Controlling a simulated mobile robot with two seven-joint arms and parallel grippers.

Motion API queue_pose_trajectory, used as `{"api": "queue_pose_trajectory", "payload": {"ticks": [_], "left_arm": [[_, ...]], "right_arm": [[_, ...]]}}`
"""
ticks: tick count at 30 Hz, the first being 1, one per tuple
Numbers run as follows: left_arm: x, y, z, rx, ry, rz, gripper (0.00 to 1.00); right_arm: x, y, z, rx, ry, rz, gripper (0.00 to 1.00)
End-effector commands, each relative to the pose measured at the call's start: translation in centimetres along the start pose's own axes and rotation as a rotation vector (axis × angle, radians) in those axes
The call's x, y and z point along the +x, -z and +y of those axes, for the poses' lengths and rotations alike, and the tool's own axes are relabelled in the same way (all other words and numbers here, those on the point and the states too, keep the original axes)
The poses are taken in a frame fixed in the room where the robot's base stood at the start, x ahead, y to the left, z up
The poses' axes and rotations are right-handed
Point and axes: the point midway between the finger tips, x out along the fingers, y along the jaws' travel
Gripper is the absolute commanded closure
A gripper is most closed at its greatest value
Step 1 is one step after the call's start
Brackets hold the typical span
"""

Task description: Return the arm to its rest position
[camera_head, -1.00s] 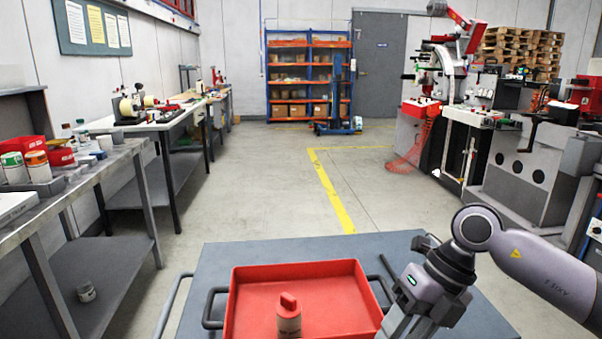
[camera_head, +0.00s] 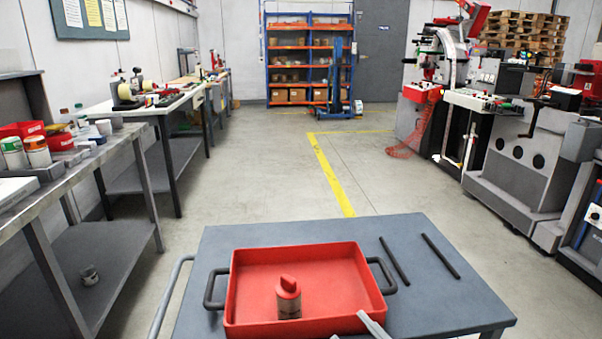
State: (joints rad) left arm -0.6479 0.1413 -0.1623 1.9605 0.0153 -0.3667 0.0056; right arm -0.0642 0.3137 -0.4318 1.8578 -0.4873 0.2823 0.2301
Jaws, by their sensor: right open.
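My right gripper (camera_head: 354,326) shows only as grey fingertips at the bottom edge, in front of the red tray's near right corner. It is open, and the tips hold nothing that I can see. The rest of the right arm is out of view. My left gripper is not in view.
The tray sits on a grey cart top (camera_head: 420,222) with two dark bars (camera_head: 440,256) lying right of it. A steel bench (camera_head: 85,160) stands left and a label machine (camera_head: 520,160) right. The floor between is clear.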

Motion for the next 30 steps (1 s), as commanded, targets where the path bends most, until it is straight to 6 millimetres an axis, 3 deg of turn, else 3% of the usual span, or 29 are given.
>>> {"api": "queue_pose_trajectory", "payload": {"ticks": [3,9,16,18,22,30], "left_arm": [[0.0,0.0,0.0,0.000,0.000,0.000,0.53],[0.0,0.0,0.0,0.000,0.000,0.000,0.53],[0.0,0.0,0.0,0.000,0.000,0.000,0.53],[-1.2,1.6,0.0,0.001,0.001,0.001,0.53],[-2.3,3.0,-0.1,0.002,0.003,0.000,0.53],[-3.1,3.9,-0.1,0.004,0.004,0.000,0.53]], "right_arm": [[-4.5,-5.0,-0.8,0.155,-0.107,-0.256,0.53],[-13.9,-11.3,-4.1,0.381,-0.205,-0.659,0.53],[-24.5,-14.1,-9.4,0.595,-0.230,-1.031,0.53],[-23.9,-12.5,-8.2,0.597,-0.230,-1.033,0.53],[-23.4,-11.1,-7.3,0.592,-0.229,-1.032,0.53],[-23.1,-10.1,-6.7,0.588,-0.229,-1.031,0.53]]}}
